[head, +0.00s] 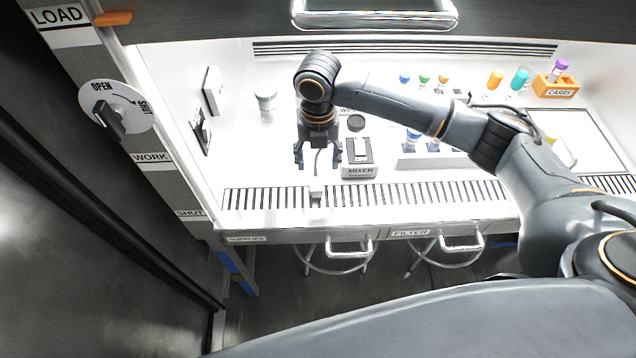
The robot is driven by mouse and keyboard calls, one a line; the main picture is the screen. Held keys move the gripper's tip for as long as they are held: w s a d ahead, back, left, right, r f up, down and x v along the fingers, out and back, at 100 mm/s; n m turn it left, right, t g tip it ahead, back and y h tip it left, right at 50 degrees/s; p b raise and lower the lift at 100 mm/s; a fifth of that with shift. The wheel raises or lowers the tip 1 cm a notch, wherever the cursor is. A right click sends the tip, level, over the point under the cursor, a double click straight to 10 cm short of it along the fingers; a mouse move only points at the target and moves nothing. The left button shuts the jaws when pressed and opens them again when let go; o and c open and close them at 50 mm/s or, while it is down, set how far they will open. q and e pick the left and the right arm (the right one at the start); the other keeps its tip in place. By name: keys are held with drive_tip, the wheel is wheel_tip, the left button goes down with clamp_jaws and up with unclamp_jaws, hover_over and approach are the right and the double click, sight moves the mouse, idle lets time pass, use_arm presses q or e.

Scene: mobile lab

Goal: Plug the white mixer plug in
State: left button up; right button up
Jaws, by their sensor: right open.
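The mixer (359,158) is a small box with a black and white top and a "MIXER" label, standing on the white bench. My left gripper is out of view.
A slotted grille (430,193) runs along the bench front. A clear jar (265,104) stands at the back left. A vial rack (422,160) and the orange "CARRY" rack (556,87) are to the right. A raised sash with a handle (375,14) hangs above.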

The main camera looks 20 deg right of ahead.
sight(316, 181)
wheel_tip(316, 181, down, 4)
drive_tip(key=shift+w+r, duration=0.1)
drive_tip(key=shift+w+f+p, duration=0.1)
drive_tip(key=shift+f+p, duration=0.25)
drive_tip(key=shift+f, duration=0.15)
drive_tip(key=f, duration=0.2)
drive_tip(key=w+f+p, duration=0.1)
drive_tip(key=f, duration=0.1)
drive_tip(key=shift+a+f, duration=0.1)
drive_tip(key=shift+f, duration=0.15)
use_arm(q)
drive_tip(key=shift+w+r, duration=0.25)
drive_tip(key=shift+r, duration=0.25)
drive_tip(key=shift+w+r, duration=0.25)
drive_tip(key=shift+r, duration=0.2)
use_arm(e)
drive_tip(key=shift+s, duration=0.1)
clamp_jaws()
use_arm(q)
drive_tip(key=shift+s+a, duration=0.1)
use_arm(e)
drive_tip(key=shift+r, duration=0.1)
